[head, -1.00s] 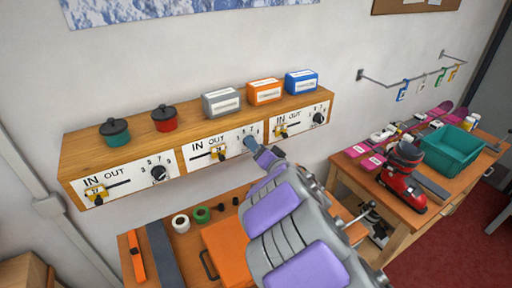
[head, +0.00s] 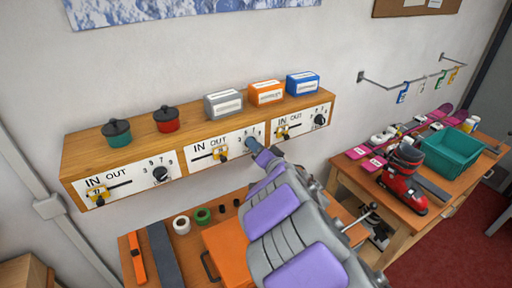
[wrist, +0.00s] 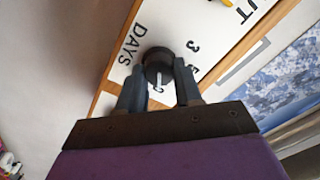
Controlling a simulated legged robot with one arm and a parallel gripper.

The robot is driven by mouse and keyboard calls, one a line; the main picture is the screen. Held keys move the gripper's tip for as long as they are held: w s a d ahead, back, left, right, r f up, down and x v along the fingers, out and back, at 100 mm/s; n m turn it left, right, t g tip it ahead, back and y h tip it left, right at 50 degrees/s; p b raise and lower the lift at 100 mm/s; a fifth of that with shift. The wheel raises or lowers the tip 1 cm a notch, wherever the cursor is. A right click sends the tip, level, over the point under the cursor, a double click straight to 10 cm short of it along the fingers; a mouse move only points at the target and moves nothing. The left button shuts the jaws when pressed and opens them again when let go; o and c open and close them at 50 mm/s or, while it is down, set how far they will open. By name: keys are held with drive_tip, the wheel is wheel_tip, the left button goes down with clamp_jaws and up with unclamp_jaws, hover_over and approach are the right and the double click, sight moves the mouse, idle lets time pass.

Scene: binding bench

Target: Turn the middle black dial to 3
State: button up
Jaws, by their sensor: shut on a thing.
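The middle black dial (wrist: 158,62) is on the white middle panel (head: 204,152), at its right end. In the wrist view my gripper (wrist: 160,75) has one finger on each side of the dial and is shut on it. The numbers 3 and 5 show beside the dial, and the word DAYS is on its other side. A light mark shows low between the fingers. I cannot tell for sure which number the dial points to. In the head view my gripper (head: 254,143) hides the dial.
Similar dials sit on the left panel (head: 160,174) and right panel (head: 320,119). A yellow slider (head: 220,153) is left of my gripper on the middle panel. Pots and boxes stand on the shelf top (head: 190,131). An orange case (head: 222,243) lies on the bench below.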

drive_tip(key=shift+f+n, duration=0.2)
drive_tip(key=shift+n, duration=0.2)
drive_tip(key=shift+c, duration=0.3)
drive_tip(key=shift+s+a+f+n+b, duration=0.1)
drive_tip(key=shift+n+b, duration=2.3)
drive_tip(key=shift+n, duration=3.35)
drive_tip(key=shift+s+a+f+n+b, duration=0.1)
drive_tip(key=shift+n+b, duration=2.3)
drive_tip(key=shift+n, duration=3.35)
drive_tip(key=o, duration=0.7)
drive_tip(key=shift+w, duration=0.1)
drive_tip(key=o, duration=0.3)
drive_tip(key=shift+a+r, duration=0.1)
drive_tip(key=shift+a, duration=0.05)
drive_tip(key=shift+o, duration=0.2)
